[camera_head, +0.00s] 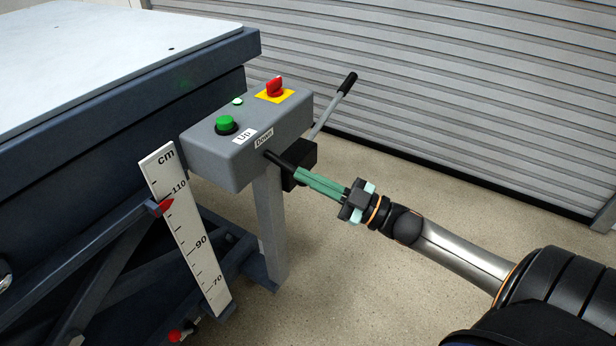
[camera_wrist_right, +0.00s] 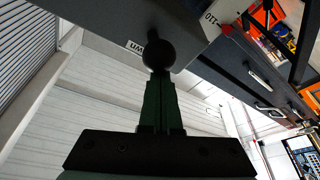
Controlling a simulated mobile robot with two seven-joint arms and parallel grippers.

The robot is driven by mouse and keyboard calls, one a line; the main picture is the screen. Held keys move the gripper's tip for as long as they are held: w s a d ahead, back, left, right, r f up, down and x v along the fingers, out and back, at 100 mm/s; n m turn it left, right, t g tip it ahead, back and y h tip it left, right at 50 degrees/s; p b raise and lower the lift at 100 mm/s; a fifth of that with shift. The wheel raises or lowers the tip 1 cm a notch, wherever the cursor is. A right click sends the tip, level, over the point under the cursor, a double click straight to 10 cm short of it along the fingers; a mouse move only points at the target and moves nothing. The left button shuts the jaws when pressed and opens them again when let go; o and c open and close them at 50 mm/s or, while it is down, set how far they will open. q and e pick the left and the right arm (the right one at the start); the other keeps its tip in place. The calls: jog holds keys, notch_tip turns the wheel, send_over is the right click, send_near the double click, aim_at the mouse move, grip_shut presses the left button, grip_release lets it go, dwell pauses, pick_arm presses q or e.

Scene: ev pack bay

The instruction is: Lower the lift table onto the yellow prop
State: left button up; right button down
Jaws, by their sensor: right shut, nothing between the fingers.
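The lift table (camera_head: 120,65) has a pale top and dark blue sides, and is raised at the left of the head view. Its grey control box (camera_head: 210,150) carries a green button marked Up (camera_head: 225,123) and a black control beside the Down label (camera_head: 276,158). My right gripper (camera_head: 300,173) is shut and empty, its green fingertips at or close against the black control. In the wrist view the round black knob (camera_wrist_right: 159,50) stands right at the fingertips; contact cannot be told. I cannot make out the yellow prop. My left gripper is not in view.
A white centimetre scale (camera_head: 193,240) stands by the table; its red pointer (camera_head: 164,207) is a little below 110. A red switch (camera_head: 274,88) on a yellow plate tops the box. A black-gripped lever (camera_head: 335,103) rises behind it. Bare floor lies right, before a grey shutter (camera_head: 460,90).

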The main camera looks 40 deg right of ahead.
pick_arm(q)
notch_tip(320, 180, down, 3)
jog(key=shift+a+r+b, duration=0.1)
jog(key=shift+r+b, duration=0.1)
jog(key=shift+b, duration=0.95)
pick_arm(e)
jog(key=shift+w+f+t+y, duration=0.1)
jog(key=shift+f+t+y, duration=0.3)
jog(key=shift+f+t, duration=0.35)
jog(key=shift+f, duration=0.1)
dwell(2.7)
